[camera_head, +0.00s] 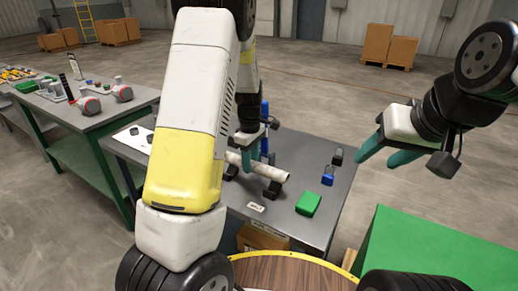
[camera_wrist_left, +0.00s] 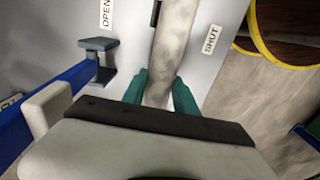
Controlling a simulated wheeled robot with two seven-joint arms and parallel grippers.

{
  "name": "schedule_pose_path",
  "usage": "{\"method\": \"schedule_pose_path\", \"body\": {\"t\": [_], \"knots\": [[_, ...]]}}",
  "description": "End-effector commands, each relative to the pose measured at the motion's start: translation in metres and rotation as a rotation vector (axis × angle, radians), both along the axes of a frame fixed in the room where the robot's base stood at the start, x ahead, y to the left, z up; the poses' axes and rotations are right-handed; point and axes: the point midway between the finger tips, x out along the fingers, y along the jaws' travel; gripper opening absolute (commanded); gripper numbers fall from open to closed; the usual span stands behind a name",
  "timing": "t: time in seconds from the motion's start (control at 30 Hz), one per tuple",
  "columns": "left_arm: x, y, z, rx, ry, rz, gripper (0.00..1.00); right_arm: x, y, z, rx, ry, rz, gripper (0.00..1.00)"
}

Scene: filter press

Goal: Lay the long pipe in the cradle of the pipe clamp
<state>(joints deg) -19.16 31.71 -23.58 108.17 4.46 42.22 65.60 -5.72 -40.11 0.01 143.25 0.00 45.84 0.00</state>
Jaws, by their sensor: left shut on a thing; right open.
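The long pipe (camera_head: 262,168), pale and mottled grey, is over the grey table in the head view. It lies across or just above dark blocks (camera_head: 271,188); I cannot tell whether it touches them, or whether they are the clamp's cradle. My left gripper (camera_head: 253,160), with teal fingers, is shut on the pipe, partly hidden by my left arm. In the left wrist view the pipe (camera_wrist_left: 172,50) runs between the two fingers (camera_wrist_left: 160,95). My right gripper (camera_head: 385,153) is open and empty, above the floor right of the table.
A green block (camera_head: 308,203) and small blue and dark parts (camera_head: 328,176) lie on the table's right side. A blue upright piece (camera_head: 265,122) stands behind the pipe. A SHUT label (camera_head: 255,207) is near the front edge. A green surface (camera_head: 425,255) is at lower right.

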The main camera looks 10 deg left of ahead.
Motion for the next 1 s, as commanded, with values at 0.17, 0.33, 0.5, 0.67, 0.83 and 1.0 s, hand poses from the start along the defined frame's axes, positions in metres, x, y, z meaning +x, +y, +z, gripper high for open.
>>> {"method": "schedule_pose_path", "body": {"t": [0.17,0.33,0.5,0.67,0.83,1.0], "knots": [[-0.001,0.000,-0.015,0.001,0.002,0.000,0.00,0.000,0.000,0.000,0.000,0.000,0.000,0.51],[-0.001,0.000,-0.029,0.001,0.003,-0.001,0.00,0.000,0.000,0.000,0.000,0.000,0.000,0.51],[-0.001,0.000,-0.040,0.000,0.001,-0.001,0.00,0.000,0.000,0.000,0.000,0.000,0.000,0.51],[0.000,0.000,-0.047,0.000,0.000,-0.001,0.00,0.000,0.000,0.000,0.000,0.000,0.000,0.51],[0.000,0.000,-0.049,0.000,-0.001,-0.001,0.00,0.000,0.000,0.000,0.000,0.000,0.000,0.51],[0.000,0.000,-0.049,0.000,-0.001,-0.001,0.00,0.000,0.000,0.000,0.000,0.000,0.000,0.51]]}}
